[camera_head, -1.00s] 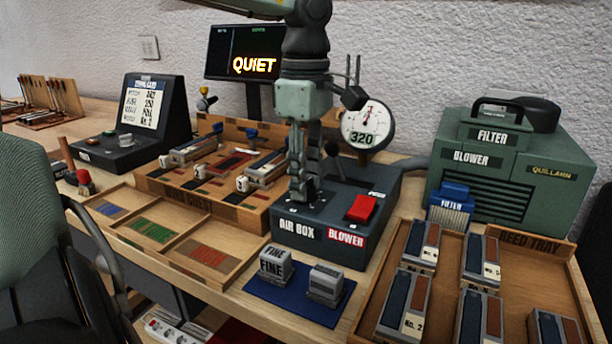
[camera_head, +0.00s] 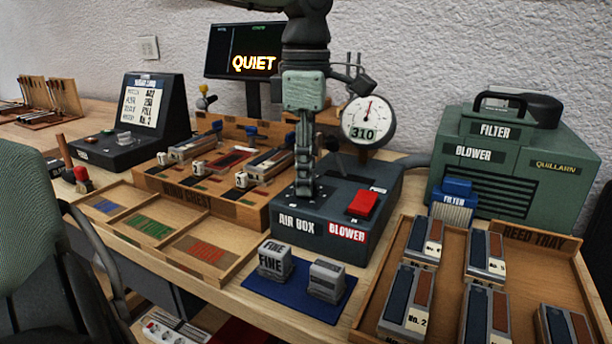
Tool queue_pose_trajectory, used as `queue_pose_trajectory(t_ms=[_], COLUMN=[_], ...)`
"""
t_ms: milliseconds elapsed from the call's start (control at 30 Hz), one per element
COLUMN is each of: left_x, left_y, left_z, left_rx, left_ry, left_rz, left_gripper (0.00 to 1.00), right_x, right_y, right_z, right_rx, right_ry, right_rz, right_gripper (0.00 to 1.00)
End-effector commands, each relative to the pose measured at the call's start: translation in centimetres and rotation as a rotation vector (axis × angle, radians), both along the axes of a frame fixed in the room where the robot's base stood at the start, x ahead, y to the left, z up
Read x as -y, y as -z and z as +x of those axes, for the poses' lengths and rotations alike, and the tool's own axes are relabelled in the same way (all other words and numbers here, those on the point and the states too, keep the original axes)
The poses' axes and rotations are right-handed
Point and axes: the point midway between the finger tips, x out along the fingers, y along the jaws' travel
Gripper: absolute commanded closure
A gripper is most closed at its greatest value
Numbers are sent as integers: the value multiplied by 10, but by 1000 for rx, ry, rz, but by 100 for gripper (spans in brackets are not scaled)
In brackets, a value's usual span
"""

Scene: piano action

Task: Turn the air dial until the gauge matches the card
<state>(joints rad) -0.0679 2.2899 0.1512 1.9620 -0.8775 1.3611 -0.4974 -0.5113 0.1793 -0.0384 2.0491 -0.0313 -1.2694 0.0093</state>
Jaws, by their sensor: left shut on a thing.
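My left gripper (camera_head: 305,192) points down onto the top of the dark air box (camera_head: 325,232). It is shut on the air dial, which its fingers hide. The round white gauge (camera_head: 368,122) stands behind the box and reads 310, with its needle pointing up and slightly right. The card (camera_head: 140,107) is on the dark sloped stand at the back left; its small lines are too blurred to read surely. My right gripper is out of view.
A red blower switch (camera_head: 363,203) is on the air box, right of my gripper. The wind chest (camera_head: 190,195) is close on the left. A blue mat (camera_head: 262,288) with two grey blocks lies in front; the reed tray (camera_head: 560,270) is at right.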

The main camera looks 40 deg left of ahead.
Motion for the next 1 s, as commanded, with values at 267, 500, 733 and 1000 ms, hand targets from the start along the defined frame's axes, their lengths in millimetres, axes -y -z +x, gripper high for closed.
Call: queue_pose_trajectory(t_ms=[267, 500, 733, 1000], left_x=[0, 0, 0, 0], left_y=[0, 0, 0, 0], left_z=[0, 0, 0, 0], left_rx=[0, 0, 0, 0], left_ry=[-117, -148, -148, -147], left_rz=[0, 0, 0, 0], left_gripper=[99, 99, 99, 49], right_x=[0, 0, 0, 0], right_y=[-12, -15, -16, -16], right_z=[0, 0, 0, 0], right_rx=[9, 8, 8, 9], right_ry=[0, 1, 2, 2], right_rz=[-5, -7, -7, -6], right_gripper=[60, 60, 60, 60])
